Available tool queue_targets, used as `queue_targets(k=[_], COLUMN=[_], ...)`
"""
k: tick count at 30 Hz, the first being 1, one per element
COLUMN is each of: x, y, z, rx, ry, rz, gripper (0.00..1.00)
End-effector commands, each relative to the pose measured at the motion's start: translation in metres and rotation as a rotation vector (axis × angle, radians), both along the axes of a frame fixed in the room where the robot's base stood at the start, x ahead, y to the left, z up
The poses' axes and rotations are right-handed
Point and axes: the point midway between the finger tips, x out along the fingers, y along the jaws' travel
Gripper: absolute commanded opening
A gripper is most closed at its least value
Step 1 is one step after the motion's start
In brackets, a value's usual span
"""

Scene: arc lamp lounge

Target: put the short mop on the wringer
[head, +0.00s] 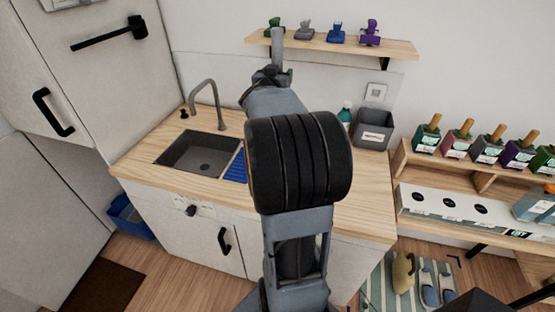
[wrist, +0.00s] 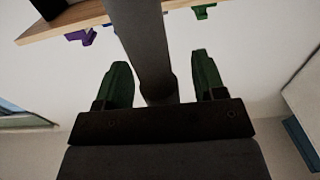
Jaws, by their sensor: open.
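I cannot make out a short mop or a wringer with certainty in either view. In the head view my arm rises up the middle, and my gripper is mostly hidden behind it. In the wrist view my gripper (wrist: 160,62) is open, with its two dark green fingers well apart. A grey bar runs up between the fingers, apart from both; I cannot tell what it is. Small green, grey, blue and purple things (head: 370,33) stand on the wall shelf (head: 400,47). Several wooden-handled items (head: 427,134) stand on the right rack (head: 400,160).
A wooden counter (head: 365,205) holds a sink (head: 200,152), a tap (head: 207,93), a blue ribbed mat (head: 236,167) and a grey bin (head: 372,130). My arm covers its middle. A blue tub (head: 127,218) is on the floor at left. Slippers (head: 430,285) lie on a striped mat.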

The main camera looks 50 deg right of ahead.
Motion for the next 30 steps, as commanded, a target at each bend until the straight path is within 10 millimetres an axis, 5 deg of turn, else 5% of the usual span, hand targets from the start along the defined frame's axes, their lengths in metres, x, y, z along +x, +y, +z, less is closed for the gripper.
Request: queue_targets(k=[12,30], x=[0.0051,0.0049], y=[-0.0104,-0.0102], z=[0.0,0.0002], rx=[0.0,-0.001], ry=[0.0,0.0], rz=[0.0,0.0], gripper=[0.63,0.05])
